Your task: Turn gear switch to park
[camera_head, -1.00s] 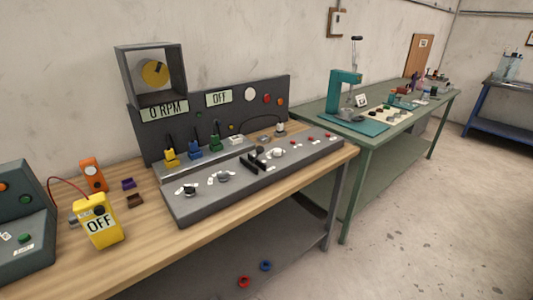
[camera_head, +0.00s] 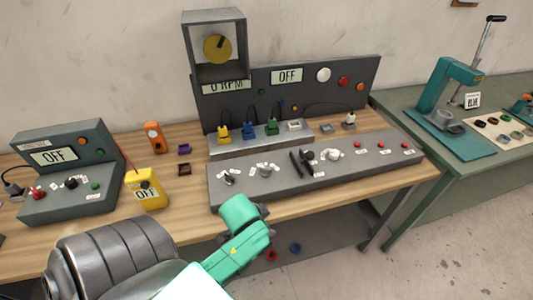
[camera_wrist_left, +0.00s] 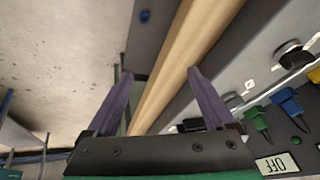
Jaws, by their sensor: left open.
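The grey control panel (camera_head: 370,170) lies on the wooden bench with several small controls on it. These include a knob with white labels at its left (camera_head: 228,178), another labelled knob beside it (camera_head: 265,170), a pair of black bars (camera_head: 301,163) and a pale round knob (camera_head: 333,155). I cannot read the labels or tell which one is the gear switch. My left gripper (camera_wrist_left: 152,72) is open and empty in the wrist view, over the bench's front edge. In the head view my green left hand (camera_head: 240,225) is in front of the panel, its fingers mostly hidden. My right gripper is not in view.
An upright board with an OFF display (camera_head: 287,76) and gauge box (camera_head: 216,45) stands behind the panel. A yellow OFF meter (camera_head: 147,190) and a dark control box (camera_head: 65,170) are at left. A green table (camera_head: 470,160) with a teal press stands at right.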

